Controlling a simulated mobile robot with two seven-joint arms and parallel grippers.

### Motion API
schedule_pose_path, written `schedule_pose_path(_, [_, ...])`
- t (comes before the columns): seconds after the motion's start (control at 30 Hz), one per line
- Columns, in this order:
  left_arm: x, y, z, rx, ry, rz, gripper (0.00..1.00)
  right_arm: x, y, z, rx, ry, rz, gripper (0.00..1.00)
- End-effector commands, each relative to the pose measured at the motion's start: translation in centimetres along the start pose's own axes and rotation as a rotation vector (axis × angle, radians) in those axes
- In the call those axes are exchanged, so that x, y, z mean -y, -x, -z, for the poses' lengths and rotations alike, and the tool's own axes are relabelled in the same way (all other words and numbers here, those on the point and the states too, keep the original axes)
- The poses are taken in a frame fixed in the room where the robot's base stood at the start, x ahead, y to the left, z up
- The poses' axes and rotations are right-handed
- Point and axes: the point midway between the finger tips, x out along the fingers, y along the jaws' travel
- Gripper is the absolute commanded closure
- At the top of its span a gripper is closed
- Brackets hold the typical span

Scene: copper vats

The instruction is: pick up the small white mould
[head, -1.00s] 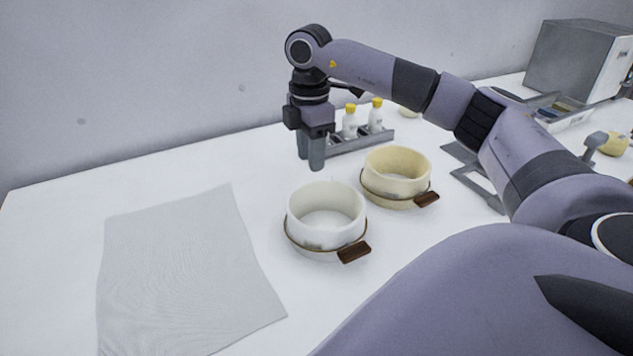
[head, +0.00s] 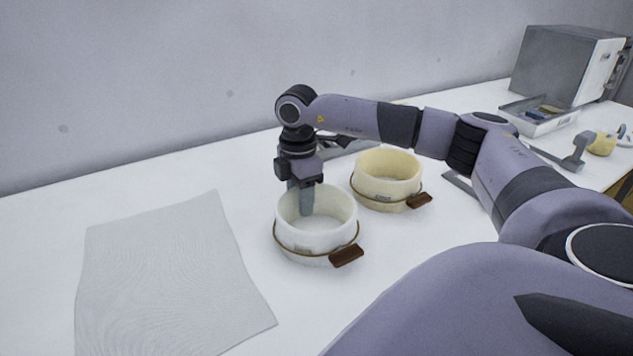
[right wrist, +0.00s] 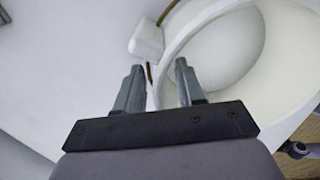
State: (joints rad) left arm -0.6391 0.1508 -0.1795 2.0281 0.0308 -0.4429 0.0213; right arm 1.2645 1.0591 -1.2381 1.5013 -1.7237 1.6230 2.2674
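The small white mould (head: 318,240) is a round, open white tub with a brown cord around it and a brown tag at its front right. It stands upright on the white table. My right gripper (head: 299,200) points down at its far left rim. One finger shows inside the mould and the other is partly hidden behind the rim. In the right wrist view the fingers (right wrist: 160,70) are apart, with the mould's wall (right wrist: 172,55) between or very near them; contact cannot be told. My left gripper is not in view.
A cream mould (head: 388,180) with a similar cord and tag stands close behind to the right. A grey cloth (head: 165,275) lies flat at left. A grey box (head: 560,65) and a tray (head: 540,122) stand at the far right. The table's left back is clear.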

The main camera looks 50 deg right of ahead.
Motion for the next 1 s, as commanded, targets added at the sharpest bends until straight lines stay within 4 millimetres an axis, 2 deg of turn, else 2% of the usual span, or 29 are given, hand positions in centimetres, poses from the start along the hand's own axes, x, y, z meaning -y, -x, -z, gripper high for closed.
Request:
schedule_pose_path(0.1, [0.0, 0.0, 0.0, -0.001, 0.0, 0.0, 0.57, 0.0, 0.0, 0.0, 0.0, 0.0, 0.0, 0.62])
schedule_pose_path(0.17, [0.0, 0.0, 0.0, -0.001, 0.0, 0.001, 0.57, 0.0, 0.0, 0.0, 0.0, 0.0, 0.0, 0.81])
schedule_pose_path(0.2, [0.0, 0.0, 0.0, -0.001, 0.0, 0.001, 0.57, 0.0, 0.0, 0.0, 0.0, 0.0, 0.0, 0.94])
schedule_pose_path(0.23, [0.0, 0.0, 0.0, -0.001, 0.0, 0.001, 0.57, 0.0, 0.0, 0.0, 0.0, -0.001, 0.0, 1.0])
schedule_pose_path(0.57, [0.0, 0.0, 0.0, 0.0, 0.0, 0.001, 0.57, 0.0, 0.2, 0.0, -0.001, 0.0, -0.001, 1.0])
schedule_pose_path(0.73, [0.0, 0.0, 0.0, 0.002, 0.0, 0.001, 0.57, -0.1, 0.9, 0.0, -0.002, 0.0, -0.002, 1.0])
schedule_pose_path(0.87, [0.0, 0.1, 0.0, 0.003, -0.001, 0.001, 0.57, -0.1, 2.5, 0.1, -0.003, 0.0, -0.003, 1.0])
schedule_pose_path(1.0, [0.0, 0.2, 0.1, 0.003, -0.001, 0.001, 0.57, -0.1, 5.2, 0.1, -0.004, 0.0, -0.005, 1.0])
